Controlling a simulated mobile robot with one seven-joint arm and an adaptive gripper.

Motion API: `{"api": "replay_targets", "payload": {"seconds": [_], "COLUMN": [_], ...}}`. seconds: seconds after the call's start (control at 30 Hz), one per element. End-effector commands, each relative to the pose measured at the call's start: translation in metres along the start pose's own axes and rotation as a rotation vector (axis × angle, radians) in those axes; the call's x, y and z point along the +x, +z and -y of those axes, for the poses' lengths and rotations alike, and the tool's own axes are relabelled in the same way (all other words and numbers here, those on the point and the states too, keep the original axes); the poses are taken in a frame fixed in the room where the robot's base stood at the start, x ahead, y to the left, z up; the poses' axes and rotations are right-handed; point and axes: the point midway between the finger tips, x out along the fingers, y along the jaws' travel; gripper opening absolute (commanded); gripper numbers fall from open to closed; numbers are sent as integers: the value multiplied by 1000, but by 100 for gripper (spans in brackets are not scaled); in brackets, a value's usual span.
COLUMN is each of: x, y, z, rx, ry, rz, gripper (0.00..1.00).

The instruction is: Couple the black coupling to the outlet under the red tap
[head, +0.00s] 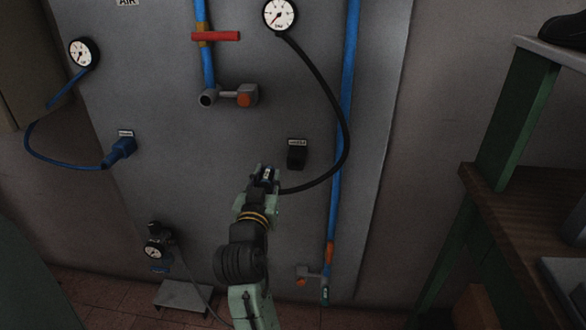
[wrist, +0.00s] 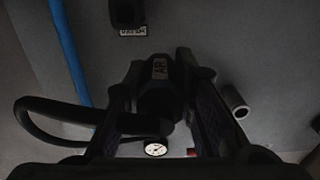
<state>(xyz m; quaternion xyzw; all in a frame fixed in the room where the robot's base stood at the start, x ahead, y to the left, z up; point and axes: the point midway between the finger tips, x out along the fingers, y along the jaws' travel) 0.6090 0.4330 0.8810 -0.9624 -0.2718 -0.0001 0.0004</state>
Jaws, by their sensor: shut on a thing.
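The black coupling (wrist: 160,95) is held between the two fingers of my gripper (head: 266,172), which is shut on it. A black hose (head: 335,100) runs from the coupling up to a white gauge. The red tap (head: 215,36) sits on a blue pipe at the top. Its outlet (head: 208,98), a round open grey pipe end, is above and left of my gripper in the head view. The outlet (wrist: 234,101) shows right of the coupling in the wrist view, apart from it. My fingers partly hide the coupling.
An empty-looking black holder (head: 297,155) with a label is just right of my gripper. A grey fitting with an orange end (head: 245,96) is beside the outlet. A blue pipe (head: 345,110) runs down the right. The panel between gripper and outlet is clear.

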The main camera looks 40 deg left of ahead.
Motion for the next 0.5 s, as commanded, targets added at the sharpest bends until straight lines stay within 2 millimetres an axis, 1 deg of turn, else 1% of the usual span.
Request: {"api": "replay_targets", "payload": {"seconds": [0.03,0.5], "x": [0,0], "y": [-5,-29], "z": [4,32], "rx": [0,-1], "ry": [-1,0], "rz": [-2,-2], "gripper": [0,0]}}
